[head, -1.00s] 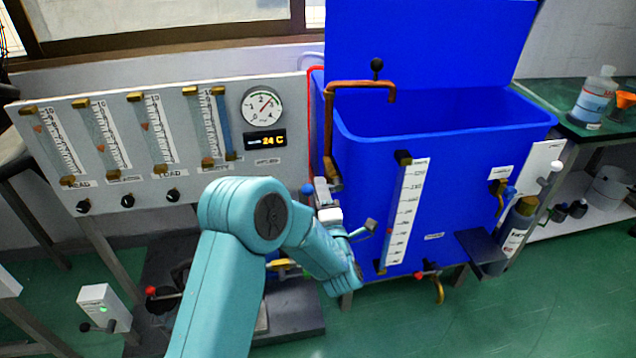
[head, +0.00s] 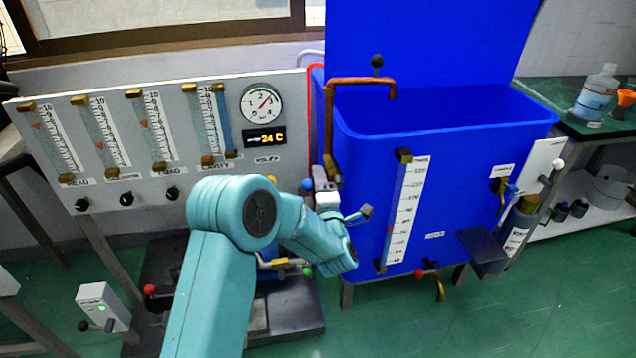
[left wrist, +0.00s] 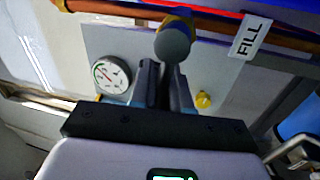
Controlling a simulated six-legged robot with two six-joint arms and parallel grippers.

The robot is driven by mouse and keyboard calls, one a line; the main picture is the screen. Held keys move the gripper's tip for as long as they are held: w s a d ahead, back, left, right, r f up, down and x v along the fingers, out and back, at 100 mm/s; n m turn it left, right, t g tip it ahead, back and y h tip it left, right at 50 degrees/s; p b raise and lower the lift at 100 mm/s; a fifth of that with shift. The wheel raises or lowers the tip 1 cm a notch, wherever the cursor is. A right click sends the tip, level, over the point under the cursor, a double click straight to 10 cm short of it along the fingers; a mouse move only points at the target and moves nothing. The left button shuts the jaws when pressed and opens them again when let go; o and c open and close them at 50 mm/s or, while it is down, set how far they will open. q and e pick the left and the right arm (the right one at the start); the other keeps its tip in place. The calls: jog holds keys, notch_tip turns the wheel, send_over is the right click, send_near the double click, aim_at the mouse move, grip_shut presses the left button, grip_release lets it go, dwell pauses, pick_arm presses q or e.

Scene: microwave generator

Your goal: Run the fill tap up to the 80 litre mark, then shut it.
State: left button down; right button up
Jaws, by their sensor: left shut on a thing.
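The blue tank (head: 440,190) stands right of centre, with a white level scale (head: 404,215) on its front. The scale has a small red mark low down; its numbers and any water level are too small to read surely. A copper fill pipe (head: 329,120) rises at the tank's left corner and bends over its rim. My left gripper (head: 321,178) is at the foot of this pipe. In the left wrist view, its fingers (left wrist: 164,82) are shut on the grey rounded tap handle (left wrist: 173,40), beside a FILL label (left wrist: 250,37). My right gripper is not in view.
A grey panel (head: 235,95) with several flow tubes, a dial gauge (head: 262,103) and a 24 C display (head: 265,139) stands left of the tank. A red-handled drain tap (head: 424,272) and a dark ledge (head: 482,247) stick out from the tank's front. Green floor lies open below right.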

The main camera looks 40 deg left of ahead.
pick_arm(q)
jog(key=shift+w+d+r+m+t+h+b, duration=0.15)
jog(key=shift+r+m+t+b, duration=0.15)
jog(key=shift+m, duration=0.45)
jog(key=shift+r+m+t+h+b, duration=0.1)
jog(key=shift+r+m+h+b, duration=0.1)
jog(key=shift+m+b, duration=0.4)
jog(key=c, duration=1.2)
grip_release()
jog(key=v, duration=1.6)
jog(key=shift+d+p, duration=0.1)
jog(key=shift+p, duration=0.2)
jog(key=shift+c, duration=0.2)
